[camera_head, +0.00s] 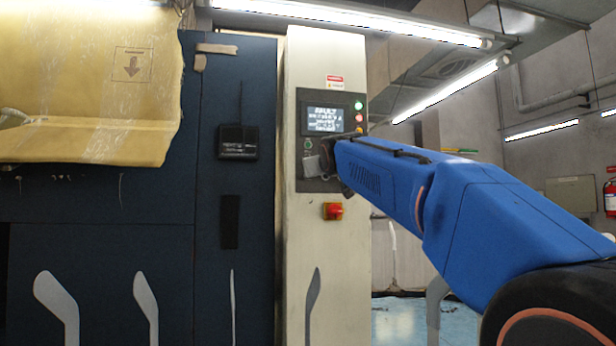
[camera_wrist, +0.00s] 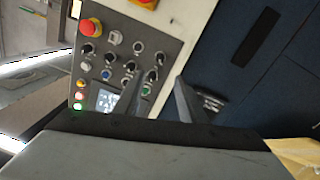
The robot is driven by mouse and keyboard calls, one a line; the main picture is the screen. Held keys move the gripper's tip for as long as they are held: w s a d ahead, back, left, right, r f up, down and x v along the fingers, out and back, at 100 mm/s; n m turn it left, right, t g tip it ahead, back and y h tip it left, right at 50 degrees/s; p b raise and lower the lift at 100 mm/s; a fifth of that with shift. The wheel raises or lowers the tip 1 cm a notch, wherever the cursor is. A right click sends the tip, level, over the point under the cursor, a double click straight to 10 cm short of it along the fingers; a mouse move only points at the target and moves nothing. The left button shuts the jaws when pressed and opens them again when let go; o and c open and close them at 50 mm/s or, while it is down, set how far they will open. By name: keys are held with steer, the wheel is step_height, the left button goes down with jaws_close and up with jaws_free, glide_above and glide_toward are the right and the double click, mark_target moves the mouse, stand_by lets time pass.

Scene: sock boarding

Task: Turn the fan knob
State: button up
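The grey control panel (camera_head: 349,101) is on the front of a cream cabinet column, and it shows tilted in the wrist view (camera_wrist: 119,29). It carries several small black knobs, among them one near the fingers (camera_wrist: 152,75) and one further off (camera_wrist: 138,46). I cannot read the labels, so I cannot tell which is the fan knob. My gripper (camera_wrist: 159,80) is open, its two dark fingers apart with nothing visible between them. The left finger overlaps the panel's lower knobs; the right one is over the dark blue panelling. In the head view my gripper (camera_head: 327,158) hides the panel's lower part.
A red mushroom button (camera_wrist: 90,28) and a lit screen (camera_head: 325,120) are on the panel. A red switch on a yellow plate (camera_head: 333,211) sits below. A black box (camera_head: 238,142) is on the blue panelling to the left. A yellow cover (camera_head: 90,85) hangs further left.

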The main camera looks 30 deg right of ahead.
steer(key=x, duration=1.5)
jaws_close()
